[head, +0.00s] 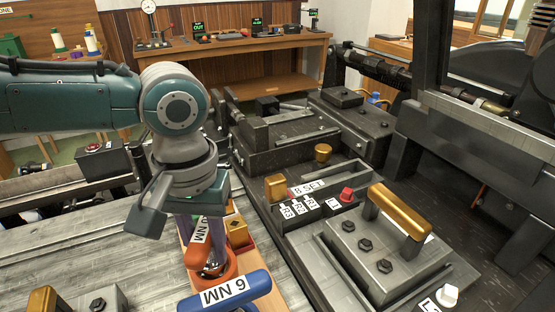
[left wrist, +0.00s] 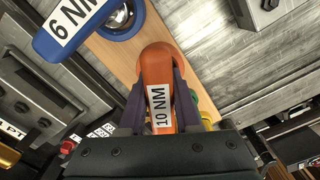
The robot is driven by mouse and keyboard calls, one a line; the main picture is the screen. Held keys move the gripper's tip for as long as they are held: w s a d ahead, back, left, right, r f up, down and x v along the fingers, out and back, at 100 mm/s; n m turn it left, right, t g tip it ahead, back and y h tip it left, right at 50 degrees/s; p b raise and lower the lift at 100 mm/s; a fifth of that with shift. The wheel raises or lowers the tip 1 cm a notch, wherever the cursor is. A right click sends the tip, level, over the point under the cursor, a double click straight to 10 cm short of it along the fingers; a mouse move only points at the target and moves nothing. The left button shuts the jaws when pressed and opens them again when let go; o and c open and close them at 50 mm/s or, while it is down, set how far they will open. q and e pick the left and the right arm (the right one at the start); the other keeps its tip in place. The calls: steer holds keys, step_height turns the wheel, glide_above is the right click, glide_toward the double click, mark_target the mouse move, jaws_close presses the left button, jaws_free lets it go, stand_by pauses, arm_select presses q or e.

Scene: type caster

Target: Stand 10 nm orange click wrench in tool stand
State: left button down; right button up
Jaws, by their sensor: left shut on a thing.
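The orange click wrench (left wrist: 157,62) with a "10 NM" label lies between the dark purple fingers of my left gripper (left wrist: 158,90), which is shut on it. In the head view the orange wrench (head: 212,268) shows below my left gripper (head: 205,235), over a light wooden board (head: 272,299) that may be the tool stand. The same board (left wrist: 112,55) shows behind the wrench in the left wrist view. Whether the wrench touches the board or sits in it is hidden. My right gripper is in neither view.
A blue "6 NM" wrench (head: 228,291) stands close beside the orange one. A yellow block (head: 237,231) is just behind. Dark machine parts and a plate with a brass handle (head: 398,212) lie to the right. A wooden bench (head: 235,47) stands at the back.

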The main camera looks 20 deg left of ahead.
arm_select(q)
steer(key=shift+f, duration=0.15)
steer(key=c, duration=0.5)
jaws_free()
